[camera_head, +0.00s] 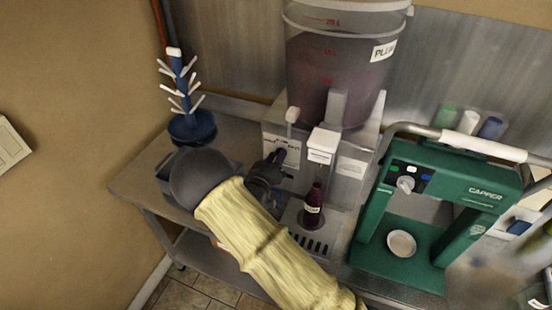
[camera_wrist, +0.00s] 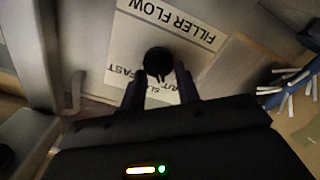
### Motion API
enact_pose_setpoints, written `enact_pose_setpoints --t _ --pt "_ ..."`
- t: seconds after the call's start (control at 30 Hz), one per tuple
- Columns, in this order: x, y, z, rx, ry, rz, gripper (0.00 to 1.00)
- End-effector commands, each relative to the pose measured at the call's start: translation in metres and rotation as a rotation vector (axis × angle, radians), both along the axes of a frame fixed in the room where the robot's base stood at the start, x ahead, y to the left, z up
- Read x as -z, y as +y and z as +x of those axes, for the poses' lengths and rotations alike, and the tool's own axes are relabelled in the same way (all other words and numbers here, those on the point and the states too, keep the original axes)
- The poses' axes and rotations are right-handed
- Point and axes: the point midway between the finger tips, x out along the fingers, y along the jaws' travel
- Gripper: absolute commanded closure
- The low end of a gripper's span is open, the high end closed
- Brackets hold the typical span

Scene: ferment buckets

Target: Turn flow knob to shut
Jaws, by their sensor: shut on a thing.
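The flow knob (camera_wrist: 158,62) is small, round and black, on a white label plate (camera_wrist: 195,36) reading "FILLER FLOW" at the front of the filler. In the wrist view the text is upside down, with "FAST" and other partly hidden words near the fingers. My gripper (camera_wrist: 160,82) is shut on the knob, one dark finger on each side. In the head view my gripper (camera_head: 277,157) reaches the filler's front plate from the left, and the knob is hard to make out there. The knob's pointer setting cannot be told clearly.
A dark bottle (camera_head: 313,205) stands under the filler's white-topped spout (camera_head: 322,146), right of my gripper. A bucket of dark red liquid (camera_head: 335,75) is above. A green capper (camera_head: 440,195) stands right, a blue bottle tree (camera_head: 190,122) left.

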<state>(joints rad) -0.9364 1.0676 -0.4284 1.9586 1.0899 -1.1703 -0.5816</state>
Motion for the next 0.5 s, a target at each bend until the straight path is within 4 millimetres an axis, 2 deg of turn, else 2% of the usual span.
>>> enact_pose_setpoints --t 0.23,0.5 --pt "0.0007 0.0017 0.0003 -0.001 0.045 -0.125 0.91" --pt "0.0012 0.0021 0.0004 -0.002 0.062 -0.169 0.91"
